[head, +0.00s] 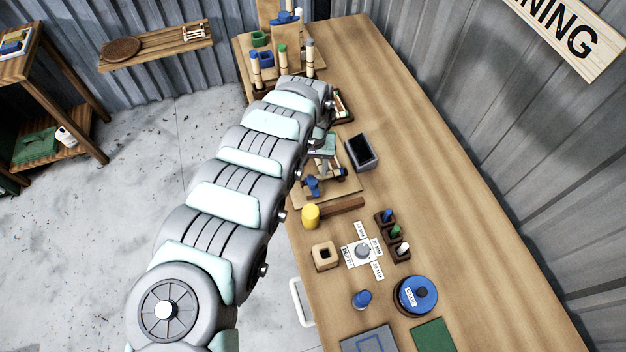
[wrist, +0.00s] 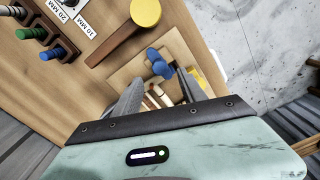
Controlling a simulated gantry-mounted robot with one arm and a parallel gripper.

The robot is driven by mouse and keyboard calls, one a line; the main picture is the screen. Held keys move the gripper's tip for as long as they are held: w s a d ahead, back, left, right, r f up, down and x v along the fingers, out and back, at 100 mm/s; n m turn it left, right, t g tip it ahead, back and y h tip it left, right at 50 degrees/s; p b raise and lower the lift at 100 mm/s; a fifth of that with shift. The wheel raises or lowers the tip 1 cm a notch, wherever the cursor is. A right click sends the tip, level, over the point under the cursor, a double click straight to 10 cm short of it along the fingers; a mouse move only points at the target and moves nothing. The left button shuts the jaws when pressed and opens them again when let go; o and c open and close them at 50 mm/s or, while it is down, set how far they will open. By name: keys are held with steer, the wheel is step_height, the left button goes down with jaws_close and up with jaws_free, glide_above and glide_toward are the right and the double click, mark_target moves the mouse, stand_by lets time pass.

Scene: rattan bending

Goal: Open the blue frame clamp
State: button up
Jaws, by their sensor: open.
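A blue clamp part (head: 313,186) sits at the front edge of a light wooden board on the workbench. In the wrist view my gripper (wrist: 161,78) is open, one finger on each side. Pale rods or wooden pieces (wrist: 157,97) lie between the fingers, lower down. I cannot tell whether the fingers touch anything.
A yellow-headed wooden mallet (head: 311,216) lies near the board. A dark open box (head: 361,152) stands to the right. A rack of coloured pegs (head: 393,236) and a blue spool (head: 415,295) stand farther down. The bench's right side is clear.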

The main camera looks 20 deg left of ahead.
mark_target(313, 182)
step_height(313, 182, down, 6)
steer(key=shift+d+f, duration=0.1)
steer(key=shift+d, duration=0.05)
steer(key=shift+f, duration=0.7)
steer(key=shift+c, duration=0.3)
jaws_close()
